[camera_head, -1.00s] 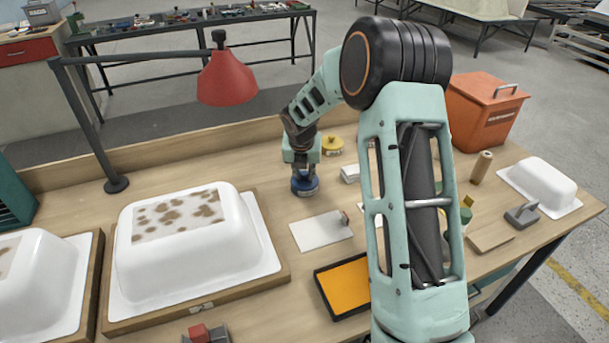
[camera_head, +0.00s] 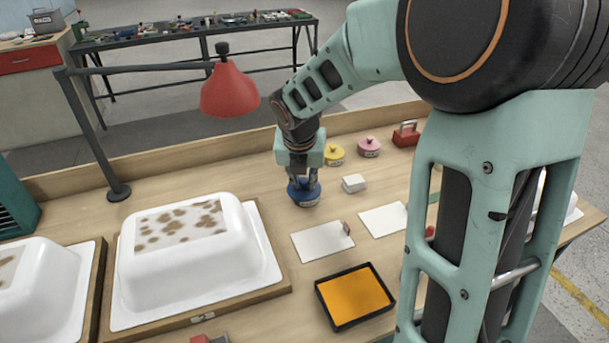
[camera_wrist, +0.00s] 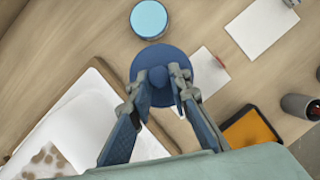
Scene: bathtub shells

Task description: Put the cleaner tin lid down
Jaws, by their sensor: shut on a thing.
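The cleaner tin lid is a dark blue disc with a round knob, clearest in the wrist view (camera_wrist: 172,62). My gripper (camera_wrist: 160,90) is shut on its knob, with one finger on each side. The open cleaner tin (camera_wrist: 149,19), with a blue rim and pale blue inside, stands on the bench beyond the lid in the wrist view. The lid looks nearer the camera and set off from the tin. In the head view my gripper (camera_head: 302,177) is above blue shapes at the bench's middle; lid and tin are hard to separate there.
A white card (camera_head: 322,241), a second card (camera_head: 384,220) and a black-rimmed orange tray (camera_head: 354,296) lie nearby. A small white block (camera_head: 353,183), yellow tin (camera_head: 334,156) and pink tin (camera_head: 369,147) stand right. A bathtub shell (camera_head: 190,260) and red lamp (camera_head: 229,92) are left.

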